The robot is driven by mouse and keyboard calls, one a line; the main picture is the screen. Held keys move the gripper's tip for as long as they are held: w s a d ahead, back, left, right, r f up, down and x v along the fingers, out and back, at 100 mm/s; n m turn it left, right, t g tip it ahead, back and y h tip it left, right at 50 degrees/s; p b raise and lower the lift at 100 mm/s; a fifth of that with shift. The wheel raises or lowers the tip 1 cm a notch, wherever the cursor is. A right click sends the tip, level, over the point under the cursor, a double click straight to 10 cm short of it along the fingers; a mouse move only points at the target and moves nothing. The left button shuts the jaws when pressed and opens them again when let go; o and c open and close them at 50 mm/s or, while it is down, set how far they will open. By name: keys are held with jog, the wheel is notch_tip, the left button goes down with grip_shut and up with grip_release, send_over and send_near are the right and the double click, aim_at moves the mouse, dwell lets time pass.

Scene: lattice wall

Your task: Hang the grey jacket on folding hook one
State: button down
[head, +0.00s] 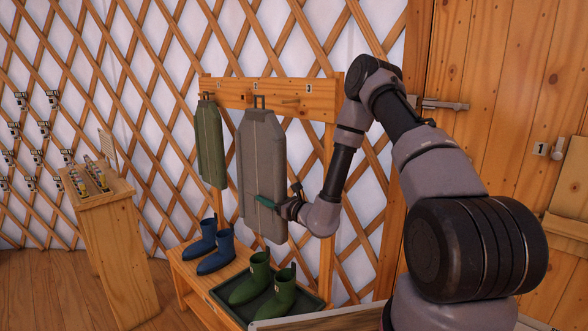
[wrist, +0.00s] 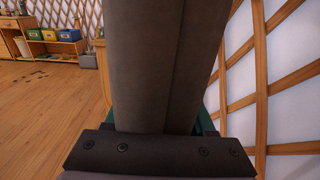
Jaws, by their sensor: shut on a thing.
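The grey jacket (head: 262,150) hangs upright at the wooden peg rail, its top loop near the rail's middle label; I cannot tell if the loop is on a peg. My gripper (head: 272,203) is shut on the jacket's lower part, with green fingers showing. In the wrist view the jacket (wrist: 155,60) stands between the fingers and hides most of them. A small folding hook (head: 559,148) with a label reading 1 is on the wooden door at the right, apart from the jacket.
A green jacket (head: 210,145) hangs to the left on the rail (head: 320,100). Below are blue boots (head: 208,247) on a bench and green boots (head: 260,282) in a dark tray. A wooden stand (head: 110,240) is at the left. The door latch (head: 445,105) sticks out.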

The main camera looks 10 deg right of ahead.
jog(key=w+d, duration=0.7)
jog(key=d, duration=0.3)
jog(key=shift+w+d+f, duration=0.2)
jog(key=shift+w+f, duration=0.05)
jog(key=shift+f, duration=0.35)
jog(key=shift+c, duration=1.2)
grip_release()
jog(key=shift+f, duration=0.1)
